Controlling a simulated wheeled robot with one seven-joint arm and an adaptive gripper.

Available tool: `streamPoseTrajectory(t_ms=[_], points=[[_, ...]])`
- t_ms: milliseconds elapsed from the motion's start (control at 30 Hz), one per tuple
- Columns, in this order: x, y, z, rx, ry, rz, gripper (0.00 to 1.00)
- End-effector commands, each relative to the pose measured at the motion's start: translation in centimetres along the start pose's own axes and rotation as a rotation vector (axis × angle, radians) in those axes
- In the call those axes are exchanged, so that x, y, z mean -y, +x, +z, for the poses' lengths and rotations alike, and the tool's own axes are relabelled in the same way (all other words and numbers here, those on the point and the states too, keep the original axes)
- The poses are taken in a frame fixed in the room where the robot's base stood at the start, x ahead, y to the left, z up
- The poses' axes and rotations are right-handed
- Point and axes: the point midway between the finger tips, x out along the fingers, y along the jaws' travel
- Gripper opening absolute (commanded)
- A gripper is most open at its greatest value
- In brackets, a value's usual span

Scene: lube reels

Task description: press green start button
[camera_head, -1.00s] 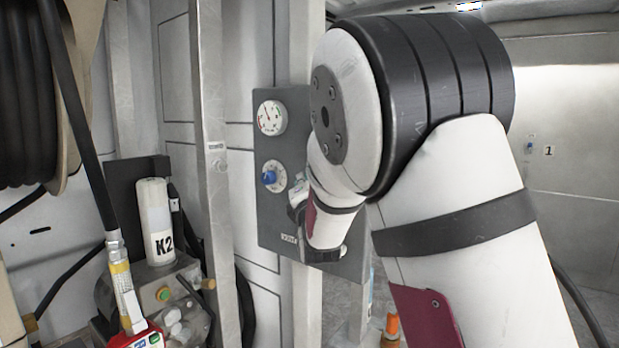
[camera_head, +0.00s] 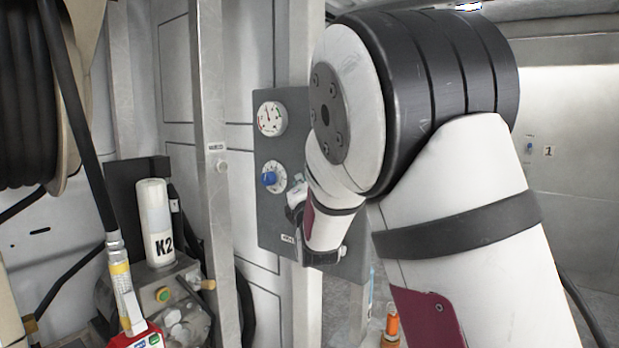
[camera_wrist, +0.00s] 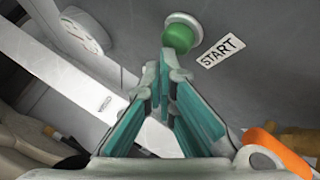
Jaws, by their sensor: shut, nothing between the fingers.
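The green start button (camera_wrist: 178,38) sits in a pale round collar on a grey panel, at the top of the wrist view. A white label reading START (camera_wrist: 221,50) is beside it. My gripper (camera_wrist: 172,66) is shut and empty, its fingertips together right at the button's lower edge in the picture. I cannot tell whether they touch it. In the head view the grey control panel (camera_head: 272,222) stands on a post, and my arm covers its right part. The green button and my fingertips are hidden there.
A white bottle marked K2 (camera_head: 156,222), a hose reel (camera_head: 28,95) and a metal upright (camera_head: 210,130) stand to the left. An orange object (camera_wrist: 281,149) shows at the wrist view's lower right.

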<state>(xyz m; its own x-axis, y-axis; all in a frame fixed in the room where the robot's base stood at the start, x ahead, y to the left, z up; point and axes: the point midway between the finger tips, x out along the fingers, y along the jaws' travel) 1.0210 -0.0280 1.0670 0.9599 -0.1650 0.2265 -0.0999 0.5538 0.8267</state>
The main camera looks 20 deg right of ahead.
Motion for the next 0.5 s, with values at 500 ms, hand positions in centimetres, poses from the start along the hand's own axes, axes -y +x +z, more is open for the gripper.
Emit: streamPoseTrajectory(t_ms=[500], points=[[-0.52, -0.68, -0.55, -0.002, 0.000, 0.001, 0.00]])
